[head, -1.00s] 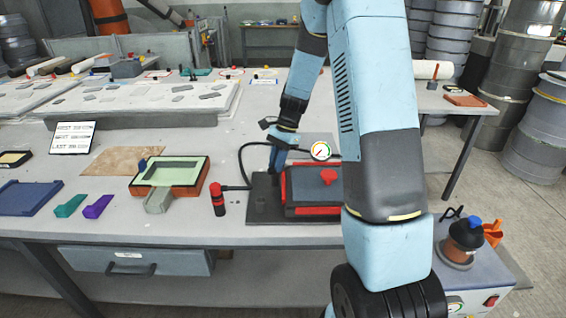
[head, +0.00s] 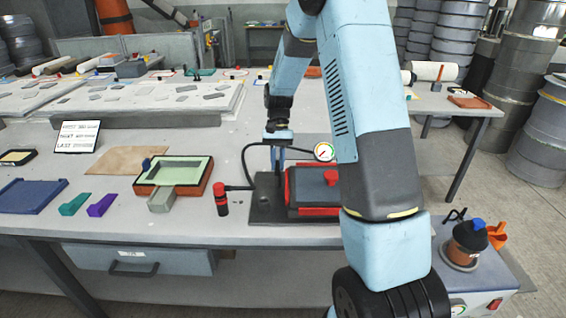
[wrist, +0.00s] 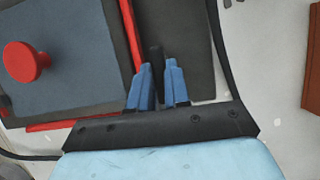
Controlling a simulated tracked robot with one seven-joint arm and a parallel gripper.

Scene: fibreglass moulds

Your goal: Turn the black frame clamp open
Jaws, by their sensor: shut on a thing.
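The black frame clamp (wrist: 156,60) shows in the wrist view as a slim dark bar between my blue fingers. My gripper (wrist: 158,80) is shut on it, beside the red-edged frame (wrist: 130,40). In the head view my gripper (head: 277,168) points down at the left edge of the blue-grey mould (head: 306,184) with its red frame and red knob (head: 331,177). The clamp is too small and dark to make out there. The clamp's lower part is hidden by the fingers in the wrist view.
The mould sits on a dark base plate (head: 268,208). A black hose runs behind it to a gauge (head: 324,152). A red-topped handle (head: 221,198) stands just left.

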